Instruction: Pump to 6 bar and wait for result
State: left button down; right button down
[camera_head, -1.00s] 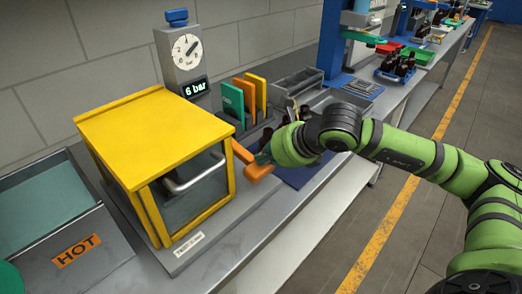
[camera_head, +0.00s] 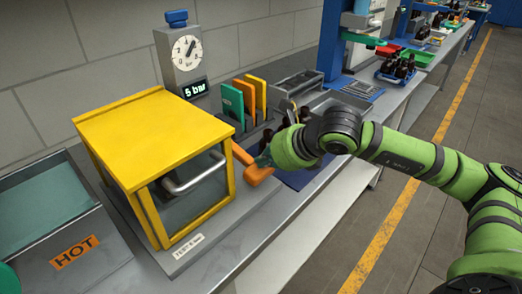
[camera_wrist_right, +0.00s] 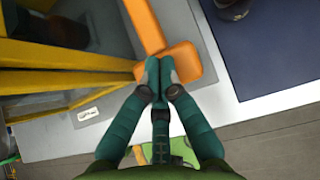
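The yellow box (camera_head: 150,125) stands on the bench with a clear front and a metal bar handle (camera_head: 195,175). An orange lever (camera_head: 258,174) sticks out at its right side; it also shows in the right wrist view (camera_wrist_right: 188,62). My right gripper (camera_wrist_right: 160,66) has its fingertips together against the lever's wide end, not around it. In the head view the forearm hides most of that gripper. Behind the box, a grey gauge post carries a round dial (camera_head: 187,52) with a blue knob on top. Its display (camera_head: 195,89) appears to read 5 bar.
A HOT-labelled tray (camera_head: 72,252) is at the left. Green and orange panels (camera_head: 250,98) and dark bottles stand behind my right wrist. A blue mat (camera_wrist_right: 265,45) lies right of the lever. The aisle floor is clear.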

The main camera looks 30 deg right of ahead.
jog(key=shift+r+p, duration=1.4)
jog(key=shift+r, duration=1.7)
notch_tip(320, 180, up, 5)
jog(key=p, duration=0.3)
jog(key=shift+f, duration=0.1)
